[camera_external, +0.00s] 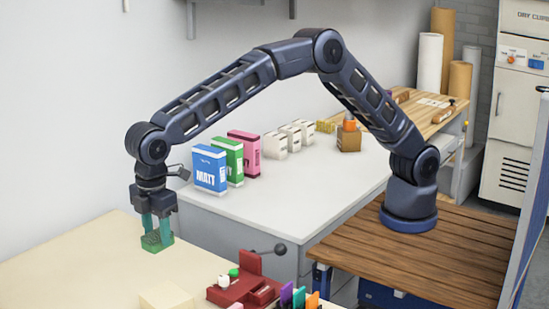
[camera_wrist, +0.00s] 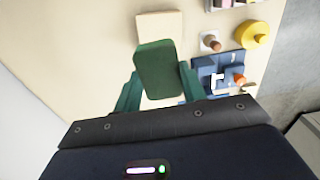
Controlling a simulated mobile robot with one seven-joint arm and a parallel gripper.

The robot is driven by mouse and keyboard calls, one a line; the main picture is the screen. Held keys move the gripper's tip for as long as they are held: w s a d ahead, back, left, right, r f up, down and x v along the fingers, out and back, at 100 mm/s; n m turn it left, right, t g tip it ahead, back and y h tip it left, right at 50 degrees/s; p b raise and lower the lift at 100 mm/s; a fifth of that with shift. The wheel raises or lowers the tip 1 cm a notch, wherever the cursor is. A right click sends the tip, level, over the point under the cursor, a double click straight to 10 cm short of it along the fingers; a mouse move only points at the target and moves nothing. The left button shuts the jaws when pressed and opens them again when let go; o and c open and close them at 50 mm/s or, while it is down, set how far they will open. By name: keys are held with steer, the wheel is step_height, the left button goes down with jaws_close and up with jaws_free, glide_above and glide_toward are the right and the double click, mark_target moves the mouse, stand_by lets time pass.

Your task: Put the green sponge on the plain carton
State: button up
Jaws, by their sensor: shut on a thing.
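The green sponge (camera_external: 157,241) is between the teal fingers of my gripper (camera_external: 156,228), at the left part of the pale table. My gripper is shut on it and points down. In the wrist view the sponge (camera_wrist: 160,70) is a dark green block between the fingertips (camera_wrist: 158,88). From these views I cannot tell whether its underside touches the table. The plain carton, a low cream block (camera_external: 167,297), stands at the front edge of the picture, partly cut off. In the wrist view a cream block (camera_wrist: 160,25) shows just beyond the sponge, partly covered by it.
A dark red fixture (camera_external: 243,287) with white and green knobs stands right of the carton, with several coloured upright pieces (camera_external: 298,297) beside it. Blue, green and pink boxes (camera_external: 210,169) stand on the white counter behind. The table (camera_external: 80,262) left of the sponge is clear.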

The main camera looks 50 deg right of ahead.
step_height(320, 180, down, 14)
steer(key=shift+r, duration=0.1)
stand_by(0.5)
steer(key=o, duration=0.9)
steer(key=shift+o, duration=0.2)
step_height(320, 180, up, 12)
stand_by(0.5)
